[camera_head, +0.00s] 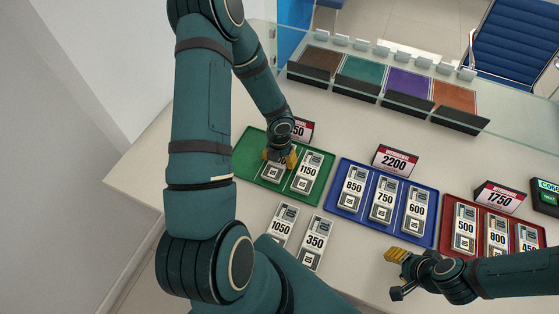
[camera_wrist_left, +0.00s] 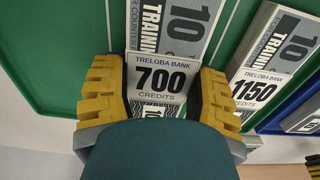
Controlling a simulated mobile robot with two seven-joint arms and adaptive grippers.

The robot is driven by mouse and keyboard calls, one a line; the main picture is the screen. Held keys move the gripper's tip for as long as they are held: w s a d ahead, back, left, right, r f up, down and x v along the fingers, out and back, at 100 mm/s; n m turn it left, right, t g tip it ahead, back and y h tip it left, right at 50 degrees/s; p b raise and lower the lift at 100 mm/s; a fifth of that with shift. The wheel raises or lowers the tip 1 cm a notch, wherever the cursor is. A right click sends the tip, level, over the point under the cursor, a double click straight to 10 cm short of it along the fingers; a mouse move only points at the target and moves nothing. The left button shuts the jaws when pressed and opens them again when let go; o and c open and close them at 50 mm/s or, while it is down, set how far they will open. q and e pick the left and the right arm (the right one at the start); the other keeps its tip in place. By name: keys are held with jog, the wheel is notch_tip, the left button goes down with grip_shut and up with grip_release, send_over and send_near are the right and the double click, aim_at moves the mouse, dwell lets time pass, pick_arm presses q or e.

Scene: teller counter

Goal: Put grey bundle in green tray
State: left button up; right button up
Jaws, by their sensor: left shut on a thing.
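My left gripper (camera_head: 281,160) is over the green tray (camera_head: 247,151), shut on a grey bundle labelled 700 (camera_head: 271,174). In the left wrist view the 700 bundle (camera_wrist_left: 161,76) sits between the yellow-and-black fingers, with green tray floor (camera_wrist_left: 50,40) around it. I cannot tell whether its underside touches the tray. A grey 1150 bundle (camera_head: 306,172) lies beside it in the tray. Grey bundles labelled 1050 (camera_head: 282,226) and 350 (camera_head: 314,243) lie on the counter in front. My right gripper (camera_head: 396,273) is open and empty above the counter at the lower right.
A blue tray (camera_head: 342,206) holds 850, 750 and 600 bundles. Price signs such as 2200 (camera_head: 395,161) stand behind the trays. A glass screen and coloured bins (camera_head: 408,88) line the back.

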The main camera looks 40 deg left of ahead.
jog(key=shift+s, duration=0.1)
pick_arm(q)
jog(key=shift+f, duration=0.2)
jog(key=o, duration=1.1)
pick_arm(e)
jog(key=shift+f, duration=0.1)
pick_arm(q)
jog(key=shift+o, duration=0.2)
